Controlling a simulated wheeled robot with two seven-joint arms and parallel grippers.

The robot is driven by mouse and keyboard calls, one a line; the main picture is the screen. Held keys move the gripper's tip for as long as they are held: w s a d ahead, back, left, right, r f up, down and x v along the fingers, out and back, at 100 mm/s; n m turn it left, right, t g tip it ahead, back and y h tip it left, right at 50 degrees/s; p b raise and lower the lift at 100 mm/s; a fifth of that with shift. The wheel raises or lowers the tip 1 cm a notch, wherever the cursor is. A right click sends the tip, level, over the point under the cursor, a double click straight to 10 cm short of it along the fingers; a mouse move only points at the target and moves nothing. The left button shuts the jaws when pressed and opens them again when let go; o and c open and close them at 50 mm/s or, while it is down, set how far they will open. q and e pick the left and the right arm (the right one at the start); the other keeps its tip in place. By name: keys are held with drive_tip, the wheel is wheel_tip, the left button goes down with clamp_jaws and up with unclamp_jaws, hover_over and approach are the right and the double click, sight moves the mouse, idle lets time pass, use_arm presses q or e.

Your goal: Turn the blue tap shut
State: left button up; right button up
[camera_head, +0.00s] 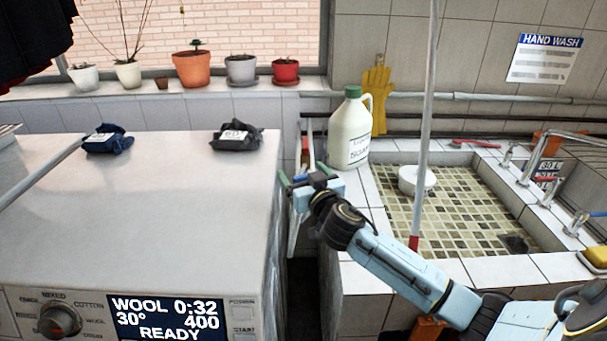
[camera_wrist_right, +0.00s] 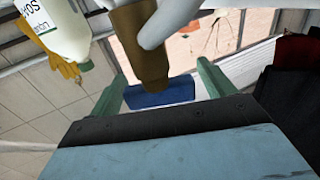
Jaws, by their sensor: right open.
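The tap with a blue handle (camera_head: 597,213) stands on the tiled sink ledge at the far right of the head view, partly cut by the edge. My right gripper (camera_head: 300,180) is far to its left, over the gap between the washing machine and the sink, and not touching the tap. In the right wrist view its two green fingers (camera_wrist_right: 162,88) are apart. A brown and white object (camera_wrist_right: 140,45) and a blue patch (camera_wrist_right: 160,93) show between or beyond them; I cannot tell their distance. The blue tap does not show there. My left gripper is out of view.
A tap with a red handle (camera_head: 545,180) stands behind the blue one. A soap jug (camera_head: 350,130), a white round tub (camera_head: 416,180) and a slanted pole (camera_head: 427,100) are around the basin. A yellow sponge (camera_head: 597,256) lies near the blue tap. My right forearm crosses the sink's front.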

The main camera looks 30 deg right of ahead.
drive_tip(key=c, duration=1)
drive_tip(key=shift+d+f+m+g+h+b, duration=0.15)
drive_tip(key=shift+m+g+h+b, duration=0.55)
drive_tip(key=shift+m+h+b, duration=1.2)
drive_tip(key=h, duration=0.1)
drive_tip(key=g+h+b, duration=0.1)
drive_tip(key=shift+s+d+r+m+h, duration=0.1)
drive_tip(key=shift+d+r+m+h, duration=0.1)
drive_tip(key=shift+m+h, duration=0.15)
drive_tip(key=o, duration=0.6)
drive_tip(key=shift+o, duration=2)
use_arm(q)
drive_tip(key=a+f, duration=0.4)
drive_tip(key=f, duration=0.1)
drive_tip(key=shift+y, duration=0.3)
use_arm(e)
drive_tip(key=v, duration=1.3)
drive_tip(key=shift+s, duration=0.2)
